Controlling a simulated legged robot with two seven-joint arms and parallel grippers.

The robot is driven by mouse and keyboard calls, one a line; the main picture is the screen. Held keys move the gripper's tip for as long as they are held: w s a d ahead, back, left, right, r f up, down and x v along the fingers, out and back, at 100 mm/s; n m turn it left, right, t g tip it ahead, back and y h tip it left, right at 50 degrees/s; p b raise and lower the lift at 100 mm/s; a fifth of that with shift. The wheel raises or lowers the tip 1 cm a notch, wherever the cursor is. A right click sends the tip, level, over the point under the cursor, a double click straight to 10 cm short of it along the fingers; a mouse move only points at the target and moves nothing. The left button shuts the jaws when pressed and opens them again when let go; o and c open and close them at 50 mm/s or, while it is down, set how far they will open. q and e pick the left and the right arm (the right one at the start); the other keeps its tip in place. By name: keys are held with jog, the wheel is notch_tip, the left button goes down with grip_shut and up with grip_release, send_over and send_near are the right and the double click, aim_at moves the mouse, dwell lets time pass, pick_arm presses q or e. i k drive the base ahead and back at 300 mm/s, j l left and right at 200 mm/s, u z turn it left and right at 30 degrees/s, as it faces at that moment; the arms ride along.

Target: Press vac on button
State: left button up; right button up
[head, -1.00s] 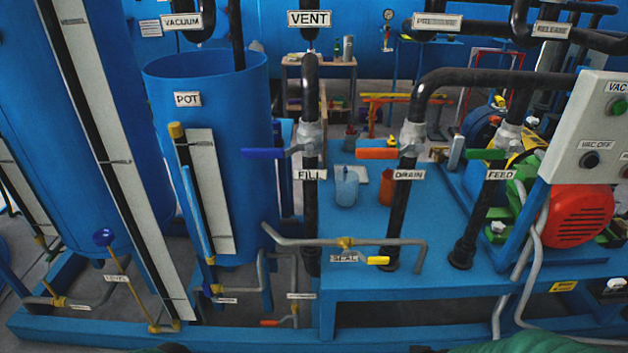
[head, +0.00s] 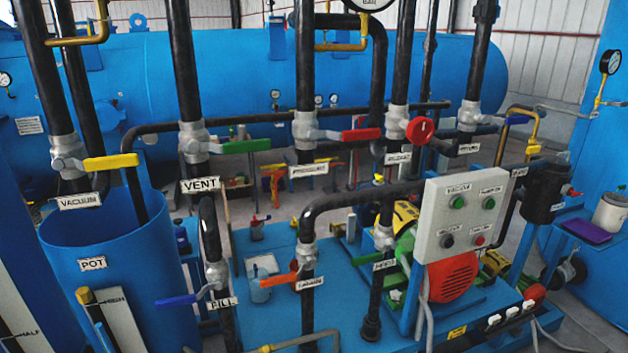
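The control panel (head: 462,222) is a pale grey box at right of centre, angled slightly, with two rows of buttons. The upper left button (head: 457,202) is green under a label that is hard to read but seems to start with VAC. The upper right button (head: 489,203) is also green. The lower left button (head: 447,241) is black and the lower right button (head: 480,241) is red. Neither of my grippers shows in the head view.
A red motor (head: 453,277) sits behind and below the panel. A black feed pipe (head: 376,295) and valves with coloured handles stand to its left. The open blue pot (head: 130,270) is at left. Grey hoses (head: 424,315) hang below the panel.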

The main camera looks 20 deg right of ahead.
aim_at(458, 203)
jog(key=z, duration=1.4)
